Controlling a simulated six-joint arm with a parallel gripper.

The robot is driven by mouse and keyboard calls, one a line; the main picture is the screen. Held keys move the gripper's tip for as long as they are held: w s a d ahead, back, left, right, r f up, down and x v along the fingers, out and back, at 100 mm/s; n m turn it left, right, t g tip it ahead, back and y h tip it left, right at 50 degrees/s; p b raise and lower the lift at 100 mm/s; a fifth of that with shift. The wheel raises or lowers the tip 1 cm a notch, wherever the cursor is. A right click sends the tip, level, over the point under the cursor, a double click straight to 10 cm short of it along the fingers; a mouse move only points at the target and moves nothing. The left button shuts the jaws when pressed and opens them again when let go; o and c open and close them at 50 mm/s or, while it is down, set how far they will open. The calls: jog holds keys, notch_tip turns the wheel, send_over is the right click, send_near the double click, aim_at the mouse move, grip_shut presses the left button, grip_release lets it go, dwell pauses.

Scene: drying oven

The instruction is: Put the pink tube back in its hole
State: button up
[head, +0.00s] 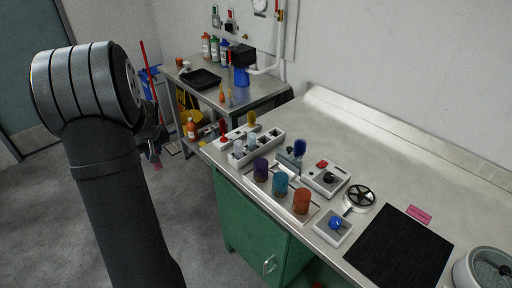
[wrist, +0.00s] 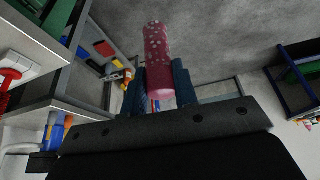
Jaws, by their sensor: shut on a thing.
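The pink tube (wrist: 158,52), speckled with white, stands between the two fingers of my gripper (wrist: 158,78) in the wrist view. My gripper is shut on it. In the head view my gripper (head: 154,150) shows only in part behind my arm, off the left end of the bench over the floor. A small bit of pink shows below it. A white rack (head: 264,149) with some pale and coloured pieces stands on the bench to the right of my gripper. I cannot tell which hole is the tube's own.
Purple (head: 261,169), teal (head: 280,184) and orange-brown (head: 301,201) cups stand at the bench's front edge. A grey box with a red button (head: 326,178), a black mat (head: 400,246) and a round device (head: 484,268) lie further right. A side table (head: 222,92) holds bottles and a black tray.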

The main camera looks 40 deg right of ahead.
jog(key=s+d+r+m, duration=0.1)
jog(key=s+d+r, duration=0.3)
jog(key=d, duration=0.6)
jog(key=s+d+r+m, duration=0.1)
jog(key=s+d+r, duration=0.25)
jog(key=d, duration=0.65)
jog(key=s+d+r+m+g+h, duration=0.1)
jog(key=s+d+m, duration=0.2)
jog(key=s+d, duration=0.65)
jog(key=s+d+r+m+h, duration=0.1)
jog(key=s+d+m+h, duration=0.15)
jog(key=s+d, duration=0.7)
jog(key=shift+m+y, duration=0.25)
jog(key=shift+y, duration=0.1)
jog(key=shift+w+a+f, duration=0.25)
jog(key=shift+w+f, duration=1.6)
jog(key=shift+w+a+f, duration=0.3)
jog(key=shift+w+f, duration=1.55)
jog(key=shift+w, duration=0.05)
jog(key=shift+w+a+f, duration=0.25)
jog(key=shift+w+f, duration=1.6)
jog(key=shift+f, duration=0.15)
jog(key=o, duration=1)
